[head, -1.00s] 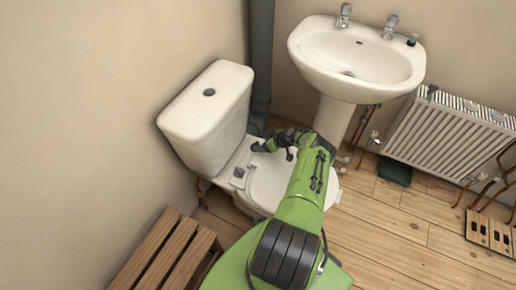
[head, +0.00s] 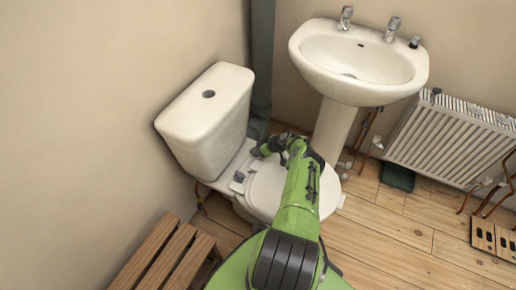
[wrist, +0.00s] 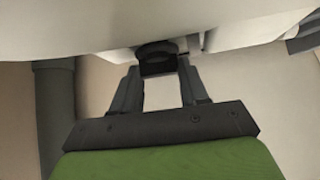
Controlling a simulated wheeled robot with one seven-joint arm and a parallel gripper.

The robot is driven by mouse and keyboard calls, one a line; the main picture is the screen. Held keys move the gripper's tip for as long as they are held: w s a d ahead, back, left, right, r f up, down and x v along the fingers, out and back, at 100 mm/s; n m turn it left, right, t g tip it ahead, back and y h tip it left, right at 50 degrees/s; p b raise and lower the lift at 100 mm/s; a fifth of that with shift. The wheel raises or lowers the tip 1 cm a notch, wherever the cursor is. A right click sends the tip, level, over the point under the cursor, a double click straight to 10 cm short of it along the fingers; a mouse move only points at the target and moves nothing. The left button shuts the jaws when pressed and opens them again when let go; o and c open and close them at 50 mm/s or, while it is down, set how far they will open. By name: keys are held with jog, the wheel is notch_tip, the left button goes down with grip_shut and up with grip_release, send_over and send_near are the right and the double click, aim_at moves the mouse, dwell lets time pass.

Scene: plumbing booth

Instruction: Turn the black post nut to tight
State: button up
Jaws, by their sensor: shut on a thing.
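The black post nut (wrist: 157,50) shows in the wrist view, up under the white ceramic of the toilet. My gripper (wrist: 157,67) has one finger on each side of it and is shut on it. In the head view my gripper is at the far side of the toilet (head: 262,190), just behind the seat, beside the cistern (head: 205,125). The nut is hidden there by the toilet and my arm. How far the nut is turned cannot be told.
A grey vertical pipe (head: 262,60) stands in the corner behind the toilet. The basin (head: 358,75) on its pedestal is to the right, then a radiator (head: 450,140). A wooden slatted stool (head: 165,258) stands front left. The plank floor (head: 400,225) at right is mostly clear.

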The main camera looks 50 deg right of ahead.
jog(key=shift+p, duration=0.3)
jog(key=shift+a+r+m+h+p, duration=0.15)
jog(key=shift+m+h+p, duration=0.25)
jog(key=shift+m+p, duration=0.25)
jog(key=shift+a+m+h+p, duration=0.1)
jog(key=shift+m+h+p, duration=0.8)
jog(key=shift+p, duration=0.35)
jog(key=shift+a+m+g+h+p, duration=0.1)
jog(key=shift+m+g+h+p, duration=0.2)
jog(key=shift+m+h+p, duration=0.95)
jog(key=shift+m+b, duration=0.35)
jog(key=shift+m, duration=0.45)
jog(key=o, duration=1.1)
